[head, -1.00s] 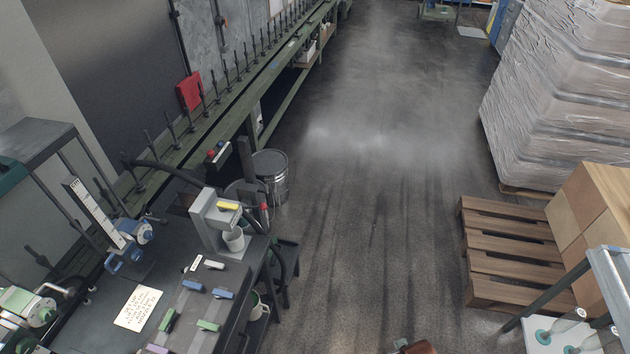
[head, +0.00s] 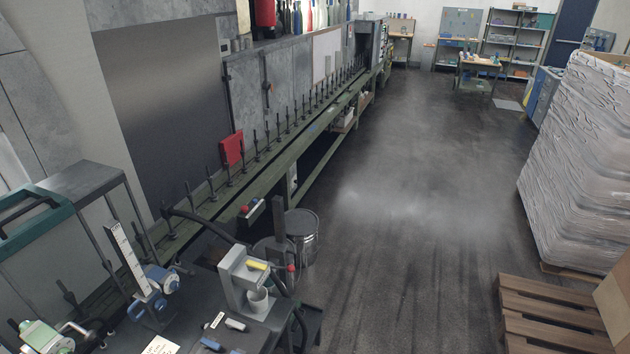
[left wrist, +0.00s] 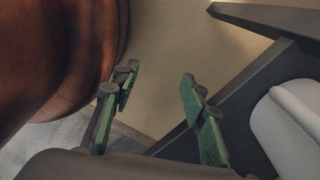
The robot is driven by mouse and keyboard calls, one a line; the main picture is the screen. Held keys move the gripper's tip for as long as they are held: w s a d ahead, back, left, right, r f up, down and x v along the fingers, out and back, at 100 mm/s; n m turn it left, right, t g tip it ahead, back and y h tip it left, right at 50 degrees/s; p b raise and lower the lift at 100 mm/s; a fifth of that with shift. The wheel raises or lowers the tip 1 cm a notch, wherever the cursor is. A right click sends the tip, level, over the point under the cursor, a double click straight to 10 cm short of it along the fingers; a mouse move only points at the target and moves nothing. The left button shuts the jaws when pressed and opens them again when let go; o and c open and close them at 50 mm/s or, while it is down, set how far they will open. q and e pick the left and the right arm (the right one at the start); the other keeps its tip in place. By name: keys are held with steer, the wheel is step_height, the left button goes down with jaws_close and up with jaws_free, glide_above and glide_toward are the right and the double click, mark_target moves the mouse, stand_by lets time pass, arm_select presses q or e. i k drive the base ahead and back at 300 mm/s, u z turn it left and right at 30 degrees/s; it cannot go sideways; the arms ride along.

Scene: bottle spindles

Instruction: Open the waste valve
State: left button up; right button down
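No part is clearly marked as the waste valve, and I cannot tell which fitting it is. In the head view a blue valve-like fitting (head: 160,279) stands beside a white scale strip (head: 127,258) on the dark bench at lower left. A small red knob (head: 291,268) shows on a dark upright part by the metal drum (head: 301,236). My left gripper (left wrist: 157,108) shows in the left wrist view, its green-padded fingers apart with nothing between them. A rounded brown surface (left wrist: 55,60) is close beside its left finger. My right gripper is in neither view.
A grey dispenser (head: 242,278) with a white cup (head: 258,300) stands at the bench's right end. A long spindle line (head: 285,150) runs back along the wall. A wooden pallet (head: 550,315) and wrapped stack (head: 580,160) are at right. The floor (head: 420,200) between is open.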

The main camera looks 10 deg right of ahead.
mark_target(251, 266)
steer(key=z, duration=0.55)
steer(key=k, duration=0.6)
steer(key=z, duration=0.4)
steer(key=i, duration=0.7)
steer(key=u, duration=1.05)
steer(key=i, duration=0.5)
steer(key=u, duration=0.55)
